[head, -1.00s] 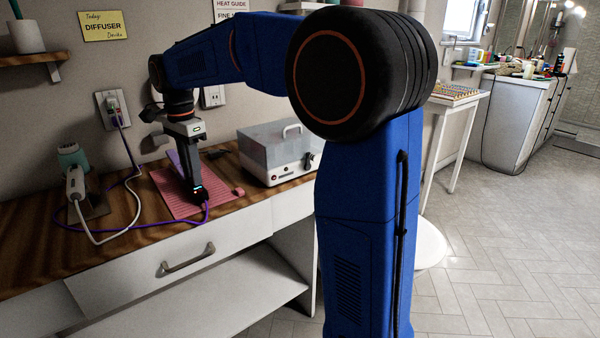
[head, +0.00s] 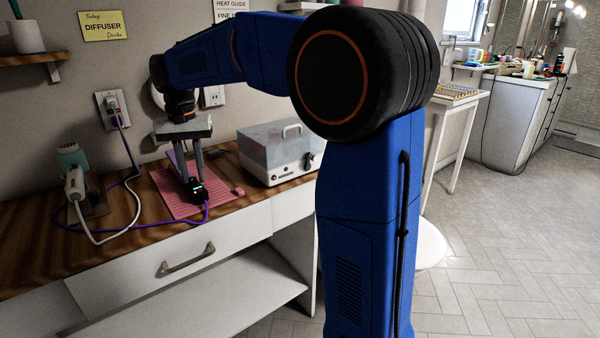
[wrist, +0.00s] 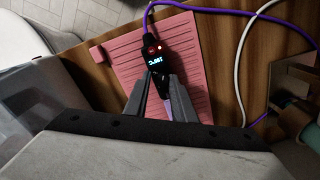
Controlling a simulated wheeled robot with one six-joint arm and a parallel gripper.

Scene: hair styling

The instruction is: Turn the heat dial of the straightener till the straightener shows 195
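The straightener (head: 196,188) lies on a pink ribbed mat (head: 164,187). In the wrist view its black end (wrist: 154,48) has a red button, a small red light and a lit display (wrist: 155,61); I cannot read the digits surely. A purple part of its body shows lower down, between the fingers. My gripper (wrist: 158,82) points down over the straightener, one finger on each side, tips just below the display. The fingers stand apart; whether they touch the dial is hidden. The heat dial itself is not clearly visible.
A grey metal box (head: 275,155) with a handle stands right of the mat. A white-corded tool (head: 75,185) and a teal item (head: 70,157) are at the left. The purple cord (head: 130,172) runs from the wall outlet over the wooden counter.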

